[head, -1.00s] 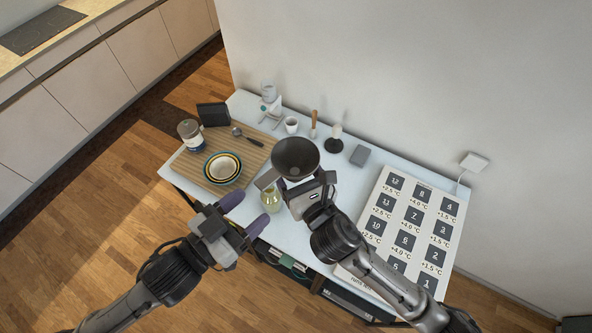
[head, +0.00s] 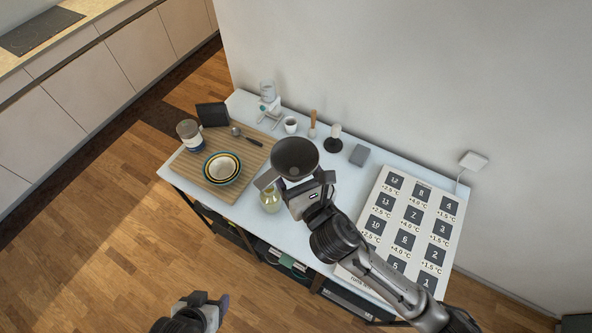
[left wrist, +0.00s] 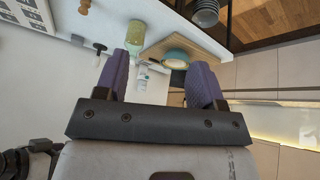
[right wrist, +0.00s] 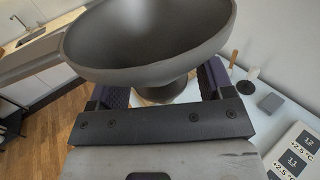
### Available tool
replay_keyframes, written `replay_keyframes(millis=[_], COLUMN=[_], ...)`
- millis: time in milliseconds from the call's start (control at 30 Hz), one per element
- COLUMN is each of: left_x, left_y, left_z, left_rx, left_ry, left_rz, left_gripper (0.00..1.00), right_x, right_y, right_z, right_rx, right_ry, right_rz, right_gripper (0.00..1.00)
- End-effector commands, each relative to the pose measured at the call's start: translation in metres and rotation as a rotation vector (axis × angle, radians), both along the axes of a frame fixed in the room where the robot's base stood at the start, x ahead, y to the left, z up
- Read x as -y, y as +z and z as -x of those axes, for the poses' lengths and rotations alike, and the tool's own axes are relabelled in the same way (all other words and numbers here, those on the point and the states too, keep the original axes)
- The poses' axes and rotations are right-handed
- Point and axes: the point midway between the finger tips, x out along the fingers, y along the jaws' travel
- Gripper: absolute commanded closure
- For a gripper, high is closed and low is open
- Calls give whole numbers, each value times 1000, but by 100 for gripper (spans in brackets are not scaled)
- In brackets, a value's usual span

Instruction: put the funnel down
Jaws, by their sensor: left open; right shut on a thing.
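The dark grey funnel (head: 295,157) is held up over the middle of the white table, its wide mouth facing up. My right gripper (head: 294,183) is shut on it below the bowl. In the right wrist view the funnel (right wrist: 150,40) fills the top, with its narrower lower part between the purple fingers (right wrist: 165,92). My left gripper (head: 215,303) is open and empty, low in the head view, off the front of the table. Its two purple fingers (left wrist: 160,75) stand apart in the left wrist view.
A glass bottle with yellowish contents (head: 270,199) stands just below the funnel in the head view. A wooden board (head: 207,190) with nested bowls (head: 222,168) and a jar (head: 190,133) lies left. A numbered panel (head: 408,226) covers the right side. A grey block (head: 359,155) stands behind.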

Motion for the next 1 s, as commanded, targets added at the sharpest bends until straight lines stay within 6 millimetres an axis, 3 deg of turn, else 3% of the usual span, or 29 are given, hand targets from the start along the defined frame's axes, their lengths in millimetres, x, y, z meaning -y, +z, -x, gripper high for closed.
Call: replay_keyframes(millis=[233, 467, 600, 667, 767, 1000], left_x=[-7, -7, -7, -7, -7, -7], left_y=[-13, -13, -13, -13, -13, -13], left_z=[28, 29, 29, 29, 29, 29], left_rx=[-184, -192, -191, -191, -191, -190], left_ry=[-120, -162, -161, -161, -160, -160], left_rz=[-100, -118, -118, -118, -117, -117], left_gripper=[37, 37, 37, 37, 37, 37], right_x=[0, 1, 13, 21, 51, 145], right_y=[0, -2, -8, 2, 25, 61], right_z=[0, -1, -4, -2, -1, 9], right_rx=[0, -1, 0, 5, 8, 4], right_ry=[0, -10, -90, -140, -237, -435], right_rz=[0, 1, 1, -2, 0, 2], right_gripper=[74, 74, 74, 74, 74, 74])
